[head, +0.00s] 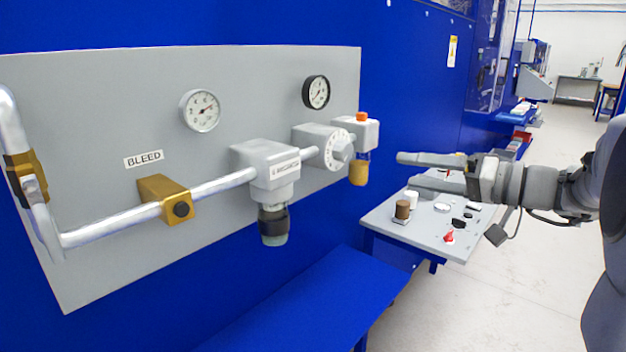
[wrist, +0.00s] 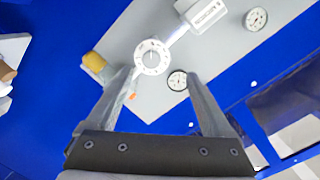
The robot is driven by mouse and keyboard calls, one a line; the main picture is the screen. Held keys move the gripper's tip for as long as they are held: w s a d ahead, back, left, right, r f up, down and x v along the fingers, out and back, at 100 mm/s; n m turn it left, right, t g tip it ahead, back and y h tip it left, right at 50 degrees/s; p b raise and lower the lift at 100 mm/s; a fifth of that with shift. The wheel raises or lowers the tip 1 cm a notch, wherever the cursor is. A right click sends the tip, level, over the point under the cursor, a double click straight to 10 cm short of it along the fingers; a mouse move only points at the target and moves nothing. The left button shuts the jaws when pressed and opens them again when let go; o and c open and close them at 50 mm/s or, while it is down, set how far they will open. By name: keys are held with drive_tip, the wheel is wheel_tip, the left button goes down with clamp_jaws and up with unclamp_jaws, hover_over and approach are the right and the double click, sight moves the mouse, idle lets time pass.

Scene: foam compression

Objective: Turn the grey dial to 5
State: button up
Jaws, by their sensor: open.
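The grey dial (head: 338,149) is a round knob with markings around its face. It sits on the front of a grey box on the pipe line of the grey panel (head: 110,100). In the wrist view the dial (wrist: 153,57) faces the camera, ahead of the fingertips and nearer the left finger. Its numbers are too small to read. My gripper (head: 404,170) is open and empty, to the right of the dial and apart from it. In the wrist view both fingers of my gripper (wrist: 160,78) are spread wide with nothing between them.
Two gauges (head: 200,110) (head: 316,92) sit above the pipe. An orange-capped unit with an amber bowl (head: 358,172) stands just right of the dial. A small table (head: 425,232) with several items stands below my gripper. A blue ledge (head: 310,300) runs below the panel.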

drive_tip(key=w+d+f+t+b, duration=0.1)
drive_tip(key=d, duration=0.2)
drive_tip(key=b, duration=0.1)
approach(349, 152)
drive_tip(key=shift+t, duration=0.3)
drive_tip(key=x, duration=0.9)
drive_tip(key=shift+a+f, duration=0.15)
drive_tip(key=shift+a, duration=0.05)
clamp_jaws()
